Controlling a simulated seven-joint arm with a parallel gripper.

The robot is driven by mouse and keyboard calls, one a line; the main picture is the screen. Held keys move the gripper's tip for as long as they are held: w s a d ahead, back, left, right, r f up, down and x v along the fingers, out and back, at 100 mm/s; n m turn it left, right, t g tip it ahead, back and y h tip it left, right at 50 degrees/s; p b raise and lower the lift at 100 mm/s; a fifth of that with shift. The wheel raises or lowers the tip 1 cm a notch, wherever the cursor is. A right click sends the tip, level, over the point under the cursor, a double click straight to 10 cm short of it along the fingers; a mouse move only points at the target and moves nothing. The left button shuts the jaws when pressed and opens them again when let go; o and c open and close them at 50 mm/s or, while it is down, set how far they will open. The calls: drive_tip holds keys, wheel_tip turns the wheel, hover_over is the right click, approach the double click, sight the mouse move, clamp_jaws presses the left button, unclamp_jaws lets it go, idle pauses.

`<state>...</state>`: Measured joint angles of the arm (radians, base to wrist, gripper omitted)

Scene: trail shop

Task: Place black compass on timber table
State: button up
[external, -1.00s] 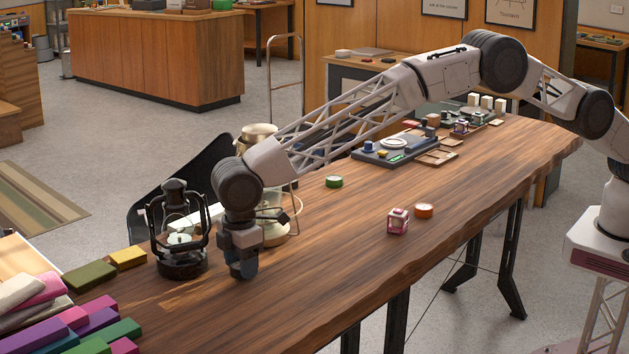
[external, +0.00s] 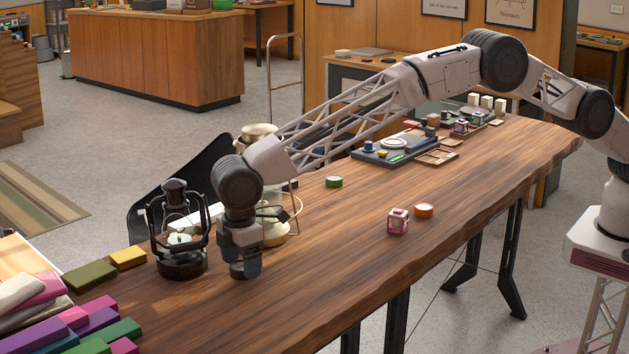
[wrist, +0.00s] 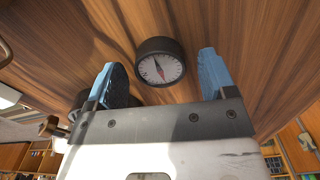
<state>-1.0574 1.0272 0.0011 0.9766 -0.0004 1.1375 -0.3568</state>
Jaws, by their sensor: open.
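The black compass (wrist: 161,62), with a round dark case, pale dial and red needle, shows in the wrist view against the timber table's wood. It sits between the two blue fingers of my gripper (wrist: 159,66), which is open, with a gap on both sides. In the external view my gripper (external: 245,266) points down, low over the left part of the timber table (external: 340,255). I cannot make out the compass there, and I cannot tell whether it touches the table.
A black lantern (external: 180,235) stands just left of my gripper, and a glass-and-brass lantern (external: 272,222) is close behind it. Colored blocks (external: 95,320) fill the table's left end. The middle front is clear.

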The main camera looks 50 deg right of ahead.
sight(241, 265)
wheel_tip(241, 265, up, 12)
drive_tip(key=shift+f, duration=0.2)
idle(0.4)
drive_tip(key=shift+o, duration=0.5)
drive_tip(key=f+m, duration=0.1)
drive_tip(key=m+t+y, duration=0.1)
drive_tip(key=s+f+m, duration=0.1)
drive_tip(key=shift+d+f+m+t, duration=0.3)
drive_tip(key=shift+d+f+t, duration=0.05)
drive_tip(key=shift+d+t, duration=0.05)
drive_tip(key=m, duration=0.1)
drive_tip(key=s+d+f+m+t+y, duration=0.1)
drive_tip(key=f+m+y, duration=0.1)
drive_tip(key=shift+s+d+m, duration=0.25)
drive_tip(key=shift+s+m, duration=0.05)
drive_tip(key=shift+f, duration=0.2)
drive_tip(key=shift+x, duration=1.15)
drive_tip(key=shift+w+a+f, duration=0.1)
drive_tip(key=shift+w+x, duration=0.1)
drive_tip(key=shift+x, duration=1.15)
drive_tip(key=shift+w+x, duration=0.15)
drive_tip(key=shift+x, duration=1.05)
